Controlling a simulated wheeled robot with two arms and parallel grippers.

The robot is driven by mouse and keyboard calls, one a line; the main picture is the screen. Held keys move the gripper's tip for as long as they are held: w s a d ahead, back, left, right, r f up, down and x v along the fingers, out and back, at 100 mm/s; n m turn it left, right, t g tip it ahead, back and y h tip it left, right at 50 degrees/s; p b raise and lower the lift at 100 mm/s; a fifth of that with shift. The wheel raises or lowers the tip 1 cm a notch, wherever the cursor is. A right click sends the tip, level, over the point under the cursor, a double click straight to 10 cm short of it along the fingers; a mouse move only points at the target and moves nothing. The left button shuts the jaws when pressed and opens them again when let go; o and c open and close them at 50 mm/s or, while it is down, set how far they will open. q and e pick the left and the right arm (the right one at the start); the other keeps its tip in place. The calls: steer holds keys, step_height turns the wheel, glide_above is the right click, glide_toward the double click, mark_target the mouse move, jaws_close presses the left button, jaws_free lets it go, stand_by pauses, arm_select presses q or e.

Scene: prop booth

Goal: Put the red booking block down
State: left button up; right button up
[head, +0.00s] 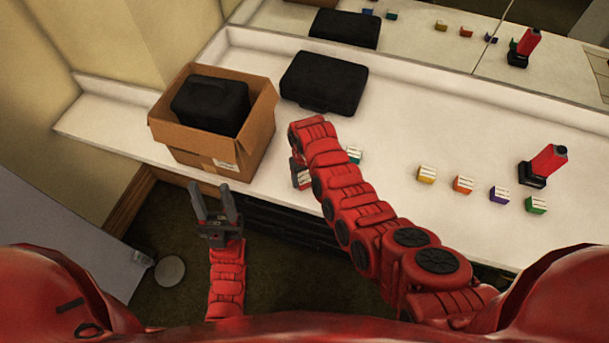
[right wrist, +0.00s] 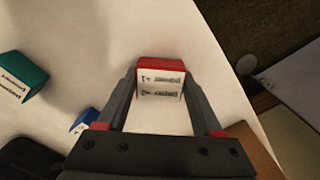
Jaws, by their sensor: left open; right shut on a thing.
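The red booking block (right wrist: 162,68), with a white printed label side, is between the fingers of my right gripper (right wrist: 160,92) in the right wrist view. That gripper is shut on it. In the head view my right gripper (head: 300,174) is at the counter's front edge, right of the cardboard box, mostly hidden under my arm. The white counter (head: 400,125) lies beneath. I cannot tell whether the block touches it. My left gripper (head: 217,212) is open and empty, in front of the counter below the box.
A cardboard box (head: 228,152) holds a black case (head: 210,103). Another black case (head: 323,82) lies behind. A teal block (head: 355,155) is right of my right arm; a blue block (right wrist: 84,121) shows nearby. Several coloured blocks and a red-black device (head: 546,163) stand right. A mirror backs the counter.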

steer(key=shift+f, duration=0.1)
steer(key=o, duration=1.4)
